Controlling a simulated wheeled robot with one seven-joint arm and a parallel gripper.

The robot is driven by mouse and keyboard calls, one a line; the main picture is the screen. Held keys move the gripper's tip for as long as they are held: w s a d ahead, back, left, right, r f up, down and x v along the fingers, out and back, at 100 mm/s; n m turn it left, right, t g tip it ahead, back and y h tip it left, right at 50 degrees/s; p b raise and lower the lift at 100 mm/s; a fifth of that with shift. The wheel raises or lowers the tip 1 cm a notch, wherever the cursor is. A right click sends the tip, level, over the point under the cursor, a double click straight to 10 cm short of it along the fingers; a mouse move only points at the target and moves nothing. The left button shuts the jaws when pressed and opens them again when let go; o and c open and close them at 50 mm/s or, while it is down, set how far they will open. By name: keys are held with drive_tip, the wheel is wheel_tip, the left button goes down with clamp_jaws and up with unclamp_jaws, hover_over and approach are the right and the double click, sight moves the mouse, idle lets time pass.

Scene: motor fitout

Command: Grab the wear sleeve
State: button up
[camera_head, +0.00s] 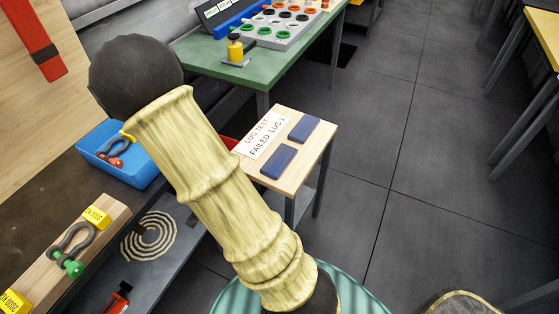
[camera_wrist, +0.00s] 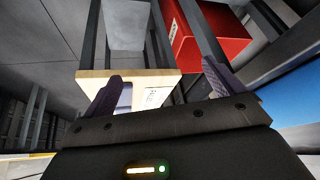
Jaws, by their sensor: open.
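I cannot pick out the wear sleeve for sure in either view. In the wrist view my gripper (camera_wrist: 162,84) is open, with its two dark fingers apart and nothing held between them. Beyond the fingers is the edge of a small wooden table (camera_wrist: 140,74) with a white sign. In the head view my own pale yellow arm crosses the middle and hides part of the scene, and my gripper does not show there. A grey tray (camera_head: 297,36) with several round ring-like parts in green, orange, white and black stands on the green table (camera_head: 212,54) at the back.
A small wooden table (camera_head: 312,150) holds a sign reading "LUG TEST FAILED LUG 1" and two blue pads (camera_head: 277,161). A blue bin (camera_head: 93,151) with shackles and a wooden block (camera_head: 92,250) with a shackle are at left. A red box (camera_wrist: 208,32) shows in the wrist view.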

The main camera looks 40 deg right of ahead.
drive_tip(key=s+d+f+m+h, duration=0.1)
drive_tip(key=d+m+h, duration=0.3)
drive_tip(key=d+h, duration=0.5)
drive_tip(key=d+f, duration=0.1)
drive_tip(key=d, duration=0.1)
drive_tip(key=shift+s+d+m, duration=0.25)
drive_tip(key=shift+d+m, duration=0.1)
drive_tip(key=shift+m, duration=0.05)
drive_tip(key=shift+d, duration=0.1)
drive_tip(key=p, duration=0.1)
approach(279, 160)
drive_tip(key=x, duration=0.3)
drive_tip(key=shift+w+d+r, duration=0.2)
drive_tip(key=shift+d+r, duration=0.05)
drive_tip(key=shift+d, duration=0.05)
drive_tip(key=shift+d+f, duration=0.1)
drive_tip(key=shift+d, duration=0.05)
drive_tip(key=shift+d, duration=0.1)
drive_tip(key=x, duration=0.2)
drive_tip(key=p+x, duration=0.1)
drive_tip(key=x, duration=0.2)
drive_tip(key=shift+f, duration=0.4)
